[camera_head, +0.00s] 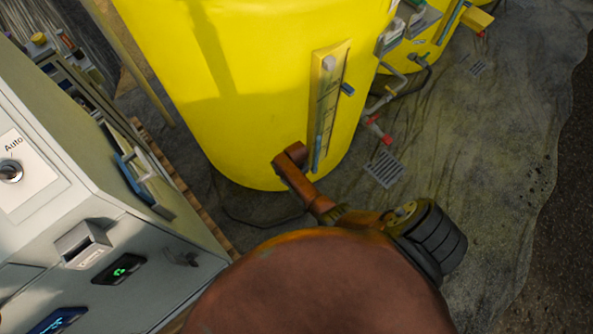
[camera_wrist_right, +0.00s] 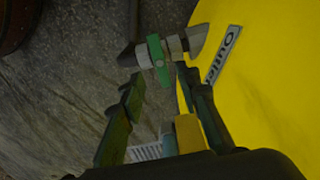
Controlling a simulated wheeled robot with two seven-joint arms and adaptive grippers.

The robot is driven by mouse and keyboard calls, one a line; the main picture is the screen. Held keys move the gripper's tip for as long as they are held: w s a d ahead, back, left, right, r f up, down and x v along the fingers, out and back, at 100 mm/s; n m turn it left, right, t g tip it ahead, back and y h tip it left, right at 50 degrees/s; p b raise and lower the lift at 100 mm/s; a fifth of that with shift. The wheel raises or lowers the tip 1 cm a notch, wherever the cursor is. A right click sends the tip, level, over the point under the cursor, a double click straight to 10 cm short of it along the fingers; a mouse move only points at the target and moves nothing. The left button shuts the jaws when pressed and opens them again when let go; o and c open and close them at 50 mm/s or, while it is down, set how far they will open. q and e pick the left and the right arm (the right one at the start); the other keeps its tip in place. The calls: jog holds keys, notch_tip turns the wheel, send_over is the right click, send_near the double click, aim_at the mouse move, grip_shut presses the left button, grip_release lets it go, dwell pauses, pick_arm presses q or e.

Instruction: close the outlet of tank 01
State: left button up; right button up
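In the right wrist view, a small outlet valve with a green handle (camera_wrist_right: 157,60) sits on a grey and black pipe fitting (camera_wrist_right: 178,46) at the side of the yellow tank (camera_wrist_right: 262,80). A label (camera_wrist_right: 222,56) reading "Outlet" is on the tank beside it. My right gripper (camera_wrist_right: 160,80) is open, its two fingers pointing at the valve. The handle's near end appears between the fingertips; I cannot tell whether they touch. In the head view the yellow tank (camera_head: 235,100) fills the middle; the green handle and right fingertips are not visible there. My left gripper is not in view.
A grey control cabinet (camera_head: 150,265) marked "Auto" stands at the left. A red-handled valve (camera_head: 377,128) and pipes lie right of the tank, with a second yellow tank (camera_head: 432,50) behind. A floor grate (camera_head: 384,168) lies beside the tank. Ground at the right is clear.

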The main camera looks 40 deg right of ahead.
notch_tip(320, 180, up, 6)
jog(key=shift+f, duration=0.1)
jog(key=shift+s, duration=0.1)
dwell(0.6)
